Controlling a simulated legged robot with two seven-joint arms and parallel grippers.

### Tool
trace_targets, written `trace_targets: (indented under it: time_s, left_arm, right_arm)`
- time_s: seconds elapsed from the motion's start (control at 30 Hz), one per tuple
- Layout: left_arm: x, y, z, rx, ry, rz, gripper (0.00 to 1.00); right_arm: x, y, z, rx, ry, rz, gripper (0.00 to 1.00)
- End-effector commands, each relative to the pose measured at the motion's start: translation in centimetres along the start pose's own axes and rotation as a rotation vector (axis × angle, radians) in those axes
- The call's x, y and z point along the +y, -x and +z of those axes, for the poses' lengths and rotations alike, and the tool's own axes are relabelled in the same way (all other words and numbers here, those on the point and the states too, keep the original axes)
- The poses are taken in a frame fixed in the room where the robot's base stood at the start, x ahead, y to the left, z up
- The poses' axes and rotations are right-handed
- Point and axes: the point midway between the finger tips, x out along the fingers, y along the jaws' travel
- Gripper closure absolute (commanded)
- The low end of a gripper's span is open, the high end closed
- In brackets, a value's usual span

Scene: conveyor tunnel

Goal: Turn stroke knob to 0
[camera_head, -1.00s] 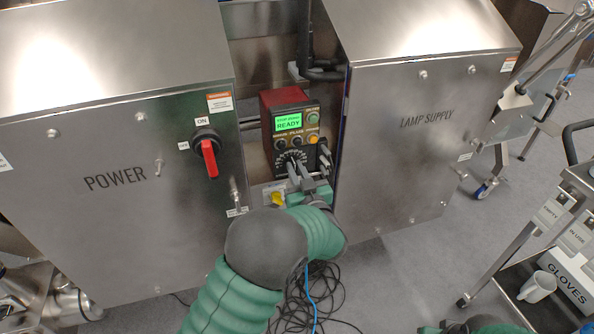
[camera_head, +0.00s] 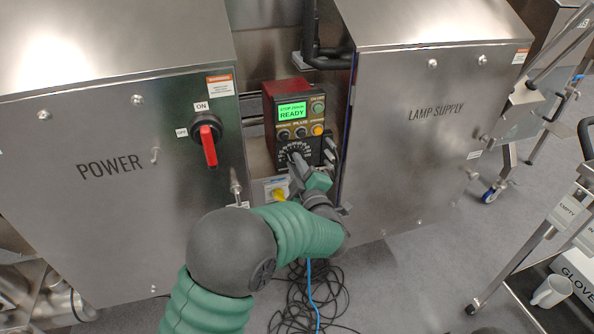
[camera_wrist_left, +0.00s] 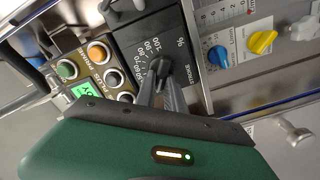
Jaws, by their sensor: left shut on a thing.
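The stroke knob (camera_wrist_left: 159,68) is a dark knob on a black dial plate (camera_wrist_left: 140,35) marked with a % scale and the word STROKE, seen in the left wrist view. My left gripper (camera_wrist_left: 160,88) is shut on it, with one grey finger on each side. In the head view the left gripper (camera_head: 296,164) reaches the lower dial of the red-sided control box (camera_head: 285,106) and hides much of the knob. I cannot read the knob's exact setting. The box's green display (camera_head: 292,111) reads READY. My right gripper is not in view.
The POWER cabinet (camera_head: 110,200) with a red switch handle (camera_head: 208,146) stands left of the box. The LAMP SUPPLY cabinet (camera_head: 430,150) stands close on the right. A yellow knob (camera_wrist_left: 262,42) and blue knob (camera_wrist_left: 218,56) are nearby. Cables (camera_head: 310,300) lie on the floor below.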

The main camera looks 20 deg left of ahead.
Motion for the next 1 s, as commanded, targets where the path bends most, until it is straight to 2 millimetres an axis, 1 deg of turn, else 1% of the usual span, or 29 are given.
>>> trace_targets:
  time_s: [0.03, 0.6, 0.8, 1.0]
  left_arm:
    - [-0.8, 0.2, 0.7, -0.01, 0.038, -0.006, 1.0]
    - [-1.3, 0.2, 0.9, -0.009, 0.551, -0.009, 1.0]
    - [-1.4, 0.2, 0.9, -0.009, 0.673, -0.011, 1.0]
    - [-1.3, 0.2, 1.0, -0.01, 0.745, -0.012, 1.0]
  right_arm:
    - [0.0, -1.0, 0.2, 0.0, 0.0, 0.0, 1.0]
    - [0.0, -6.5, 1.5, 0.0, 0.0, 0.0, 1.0]
    - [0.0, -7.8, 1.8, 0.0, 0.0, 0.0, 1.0]
    - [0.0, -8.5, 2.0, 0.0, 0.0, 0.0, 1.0]
